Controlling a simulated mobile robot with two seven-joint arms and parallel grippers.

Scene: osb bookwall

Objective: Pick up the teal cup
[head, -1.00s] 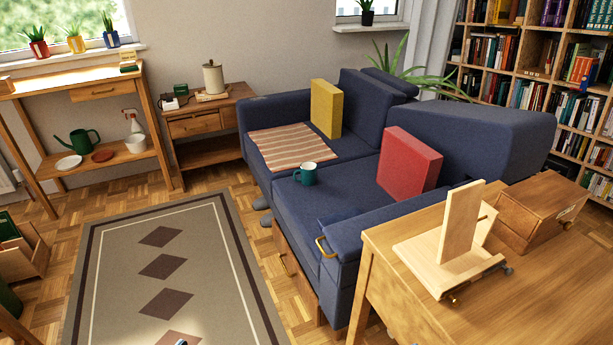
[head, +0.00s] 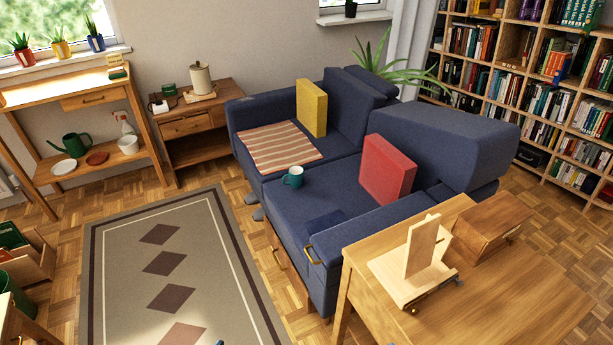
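The teal cup (head: 293,177) stands upright on the seat of the blue sofa (head: 322,203), near its front edge. A red and white striped cloth (head: 279,146) lies flat on the seat just behind the cup. The cup's handle points to the left. Neither of my grippers can be made out in the head view.
A wooden table (head: 500,285) with a wooden stand (head: 414,272) and a wooden box (head: 485,225) stands at the right front, against the sofa. A red cushion (head: 387,170) and a yellow cushion (head: 311,108) rest on the sofa. The patterned rug (head: 150,290) is clear.

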